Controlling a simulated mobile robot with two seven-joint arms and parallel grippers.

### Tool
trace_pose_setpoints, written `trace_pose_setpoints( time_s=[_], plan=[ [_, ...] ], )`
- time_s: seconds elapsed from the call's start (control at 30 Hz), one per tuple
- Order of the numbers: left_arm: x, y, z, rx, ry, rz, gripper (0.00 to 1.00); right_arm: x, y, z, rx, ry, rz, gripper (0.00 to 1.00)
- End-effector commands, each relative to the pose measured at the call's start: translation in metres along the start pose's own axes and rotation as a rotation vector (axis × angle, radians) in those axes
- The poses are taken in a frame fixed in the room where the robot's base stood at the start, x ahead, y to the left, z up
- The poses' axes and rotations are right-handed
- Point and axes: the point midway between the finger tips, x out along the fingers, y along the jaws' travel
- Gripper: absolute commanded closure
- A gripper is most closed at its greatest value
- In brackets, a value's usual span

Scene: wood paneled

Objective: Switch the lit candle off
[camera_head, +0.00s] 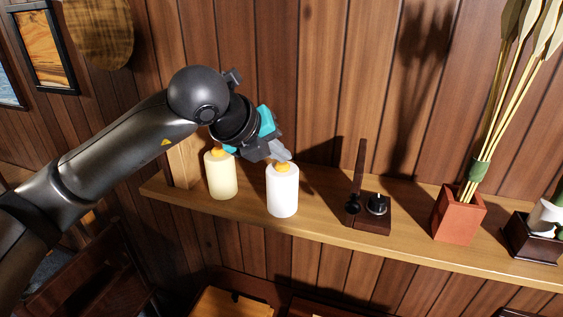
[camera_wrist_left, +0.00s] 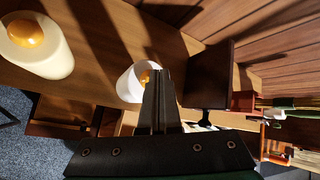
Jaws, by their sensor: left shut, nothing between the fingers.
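Two candles stand upright on the wooden shelf (camera_head: 325,224). The cream candle (camera_head: 221,180) is on the left and the white candle (camera_head: 283,197) is to its right. Each has an orange top; I cannot tell which is lit. My left gripper (camera_head: 282,156) is shut and empty, its tips just over the white candle's orange top. I cannot tell whether they touch it. In the left wrist view the shut fingers (camera_wrist_left: 158,75) partly cover the white candle (camera_wrist_left: 127,86). The cream candle (camera_wrist_left: 42,60) is at the upper left there. My right gripper is not in view.
Right of the white candle stand a dark wooden holder (camera_head: 370,221) with an upright slat, a red pot (camera_head: 458,214) with long dried stems, and a dark box (camera_head: 530,240) at the far right. A wood-paneled wall (camera_head: 340,60) rises behind the shelf.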

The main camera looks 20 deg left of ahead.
Motion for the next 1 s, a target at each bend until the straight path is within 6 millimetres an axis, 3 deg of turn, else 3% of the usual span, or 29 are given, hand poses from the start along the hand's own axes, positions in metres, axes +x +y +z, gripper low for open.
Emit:
trace_pose_setpoints(
  time_s=[1.0],
  plan=[
    [-0.018,-0.014,0.013,0.0,0.001,0.0,1.0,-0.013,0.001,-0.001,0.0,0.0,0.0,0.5]
  ],
)
